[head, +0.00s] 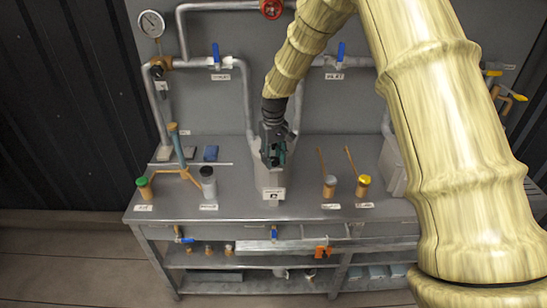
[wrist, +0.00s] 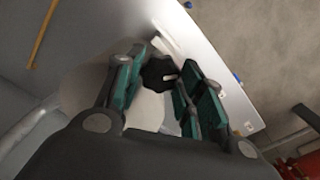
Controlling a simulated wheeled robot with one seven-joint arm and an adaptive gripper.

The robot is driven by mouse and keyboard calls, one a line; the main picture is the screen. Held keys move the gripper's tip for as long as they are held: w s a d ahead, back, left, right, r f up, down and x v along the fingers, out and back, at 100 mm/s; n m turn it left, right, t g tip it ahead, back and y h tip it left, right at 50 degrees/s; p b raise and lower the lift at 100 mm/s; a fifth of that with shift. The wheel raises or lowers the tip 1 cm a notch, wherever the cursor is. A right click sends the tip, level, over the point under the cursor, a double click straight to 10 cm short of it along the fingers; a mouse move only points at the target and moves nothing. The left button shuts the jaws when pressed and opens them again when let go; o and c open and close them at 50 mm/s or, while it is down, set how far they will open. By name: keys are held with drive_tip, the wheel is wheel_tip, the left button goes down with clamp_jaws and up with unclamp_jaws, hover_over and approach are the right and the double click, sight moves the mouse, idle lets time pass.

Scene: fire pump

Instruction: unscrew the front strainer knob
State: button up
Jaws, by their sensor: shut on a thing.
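The strainer (head: 270,181) is a grey housing at the middle of the bench, with a label on its front. My gripper (head: 274,145) is over its top, pointing down. In the wrist view, a black lobed knob (wrist: 157,76) sits between the two green-padded fingers of my gripper (wrist: 162,74), which are shut on it. The pale strainer body shows below and around the knob. In the head view my gripper hides the knob. I cannot tell whether the knob is still seated in its thread.
Pipes with blue valve levers (head: 216,54) run behind. A pressure gauge (head: 151,24) is at upper left.

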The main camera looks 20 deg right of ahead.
sight(274, 159)
drive_tip(key=n, duration=0.4)
drive_tip(key=shift+s+f+n, duration=0.15)
drive_tip(key=shift+n, duration=0.25)
idle(0.4)
drive_tip(key=o, duration=1)
drive_tip(key=shift+d, duration=0.1)
drive_tip(key=shift+r, duration=0.55)
wheel_tip(274, 159, up, 11)
